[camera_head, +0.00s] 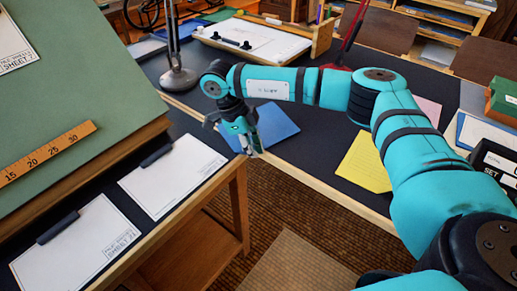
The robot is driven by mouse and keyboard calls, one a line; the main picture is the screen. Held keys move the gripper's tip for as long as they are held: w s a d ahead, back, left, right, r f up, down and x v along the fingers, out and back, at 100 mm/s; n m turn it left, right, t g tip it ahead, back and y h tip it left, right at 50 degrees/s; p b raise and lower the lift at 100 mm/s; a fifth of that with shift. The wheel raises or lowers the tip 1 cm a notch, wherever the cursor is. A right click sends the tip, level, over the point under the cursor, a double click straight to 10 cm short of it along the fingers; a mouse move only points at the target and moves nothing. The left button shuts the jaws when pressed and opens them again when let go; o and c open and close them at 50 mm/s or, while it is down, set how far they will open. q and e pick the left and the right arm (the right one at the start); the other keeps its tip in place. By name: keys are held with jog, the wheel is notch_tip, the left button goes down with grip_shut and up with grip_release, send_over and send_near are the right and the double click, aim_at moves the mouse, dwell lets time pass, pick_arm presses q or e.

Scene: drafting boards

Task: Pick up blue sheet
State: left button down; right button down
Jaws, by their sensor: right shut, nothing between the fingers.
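The blue sheet (278,124) lies flat on the dark desktop near its front edge. My right gripper (252,148) points down at the sheet's left side and hides part of it. Its fingers are shut and hold nothing. I cannot tell whether the fingertips touch the sheet or the desk. My left gripper is not in view.
A yellow pad (364,163) lies to the right, beneath my arm. A lamp base (179,77) stands behind left. A tilted green drafting board (70,75) and a side table with white sheets (172,175) fill the left.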

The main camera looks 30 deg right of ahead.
jog(key=v, duration=1.1)
jog(key=shift+r, duration=0.45)
